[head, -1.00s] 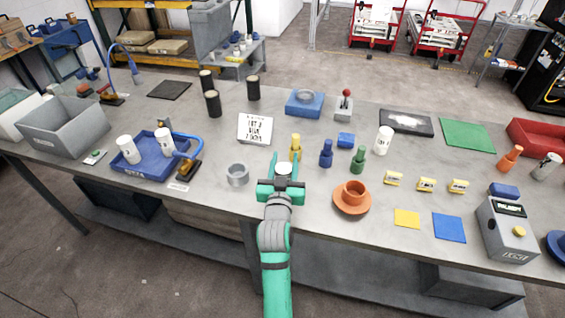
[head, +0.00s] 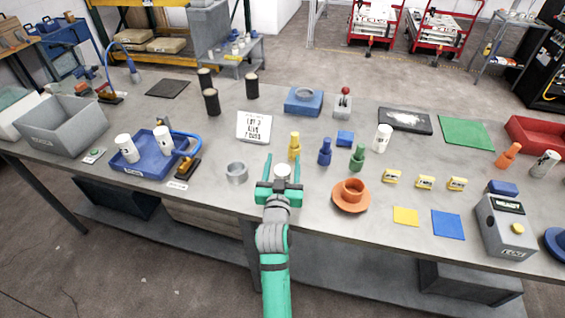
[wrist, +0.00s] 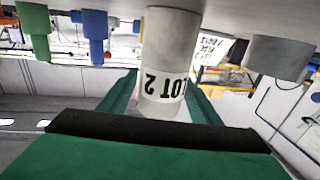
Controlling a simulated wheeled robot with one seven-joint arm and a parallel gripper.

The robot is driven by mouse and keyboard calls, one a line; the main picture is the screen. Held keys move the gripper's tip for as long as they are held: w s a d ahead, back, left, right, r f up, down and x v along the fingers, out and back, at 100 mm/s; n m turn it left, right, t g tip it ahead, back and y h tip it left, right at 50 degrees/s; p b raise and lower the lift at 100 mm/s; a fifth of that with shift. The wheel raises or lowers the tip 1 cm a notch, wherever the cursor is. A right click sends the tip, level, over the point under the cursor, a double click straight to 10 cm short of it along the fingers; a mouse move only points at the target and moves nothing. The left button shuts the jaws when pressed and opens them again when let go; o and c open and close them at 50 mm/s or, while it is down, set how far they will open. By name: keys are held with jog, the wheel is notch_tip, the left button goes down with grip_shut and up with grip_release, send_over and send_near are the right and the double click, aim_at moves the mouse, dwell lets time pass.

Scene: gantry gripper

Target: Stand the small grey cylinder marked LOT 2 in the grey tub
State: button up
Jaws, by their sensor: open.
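The small grey cylinder marked LOT 2 (wrist: 168,45) stands on the bench; its lettering is upside down in the wrist view. In the head view its pale top (head: 282,169) shows at my gripper. My gripper (head: 283,160) is open, one green finger on each side of the cylinder. In the wrist view the cylinder is between the fingers, and I cannot tell whether they touch it. The grey tub (head: 65,128) is at the bench's far left, well away from my gripper.
A grey ring-like part (head: 237,172) stands left of my gripper. Yellow (head: 294,146), blue (head: 325,152) and green (head: 358,158) bottle shapes stand beyond and right. An orange cup on a saucer (head: 350,205) is at right.

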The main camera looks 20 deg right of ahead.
jog(key=v, duration=1)
jog(key=shift+s, duration=0.4)
